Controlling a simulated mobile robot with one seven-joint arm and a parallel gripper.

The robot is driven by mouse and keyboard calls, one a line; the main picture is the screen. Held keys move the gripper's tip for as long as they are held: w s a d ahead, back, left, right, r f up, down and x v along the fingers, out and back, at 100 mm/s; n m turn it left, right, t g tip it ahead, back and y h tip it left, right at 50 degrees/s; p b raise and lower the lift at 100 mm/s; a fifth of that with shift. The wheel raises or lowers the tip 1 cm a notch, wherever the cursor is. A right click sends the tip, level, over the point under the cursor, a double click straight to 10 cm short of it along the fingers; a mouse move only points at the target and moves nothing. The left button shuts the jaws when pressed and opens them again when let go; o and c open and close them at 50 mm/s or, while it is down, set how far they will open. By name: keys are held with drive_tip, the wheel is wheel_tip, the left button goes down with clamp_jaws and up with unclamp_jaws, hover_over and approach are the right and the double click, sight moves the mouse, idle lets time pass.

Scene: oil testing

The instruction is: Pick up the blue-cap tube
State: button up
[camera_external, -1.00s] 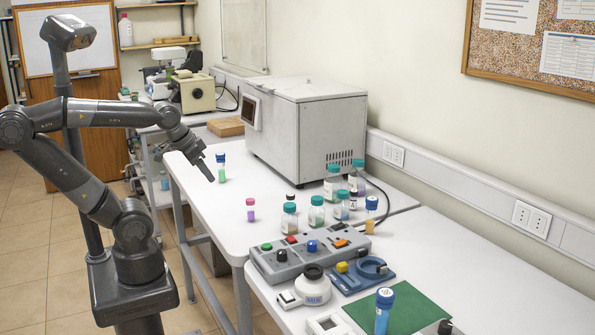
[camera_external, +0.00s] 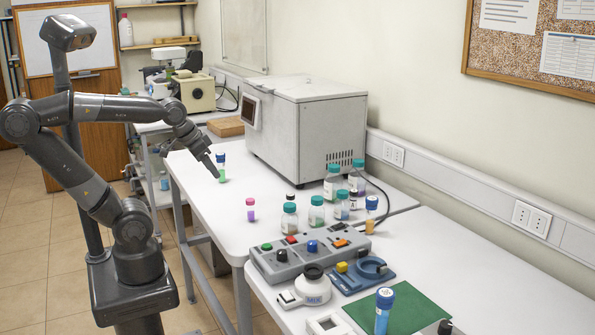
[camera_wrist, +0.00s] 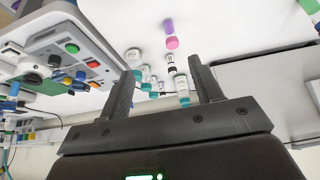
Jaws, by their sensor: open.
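A blue-cap tube (camera_external: 222,174) with green contents stands upright near the left edge of the white table. My gripper (camera_external: 212,172) is right beside it on its left in the external view; whether they touch cannot be told. In the wrist view my gripper (camera_wrist: 163,68) is open, with nothing held between its fingers. I cannot clearly make out the green tube in the wrist view. Two other blue-capped tubes are in the external view: one with orange contents (camera_external: 370,221) by the bottles and a blue one (camera_external: 382,322) at the front.
A pink-cap purple tube (camera_external: 251,213) stands nearer the camera; it also shows in the wrist view (camera_wrist: 169,31). Several teal-cap bottles (camera_external: 316,214) stand to its right. A grey button box (camera_external: 305,258) lies in front and a large white machine (camera_external: 318,130) behind.

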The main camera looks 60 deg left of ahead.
drive_tip(key=w+d+r, duration=0.3)
drive_tip(key=w+r, duration=0.1)
drive_tip(key=w, duration=0.7)
drive_tip(key=m+g, duration=0.1)
drive_tip(key=m, duration=0.1)
hover_over(368, 205)
drive_tip(key=s+a, duration=0.1)
drive_tip(key=s, duration=0.2)
wheel_tip(368, 205, down, 10)
drive_tip(key=shift+h, duration=0.3)
drive_tip(key=x, duration=1)
drive_tip(key=shift+w+d+f, duration=0.1)
drive_tip(key=shift+w+d, duration=0.05)
drive_tip(key=shift+w, duration=0.15)
drive_tip(key=shift+c, duration=0.2)
drive_tip(key=c, duration=1)
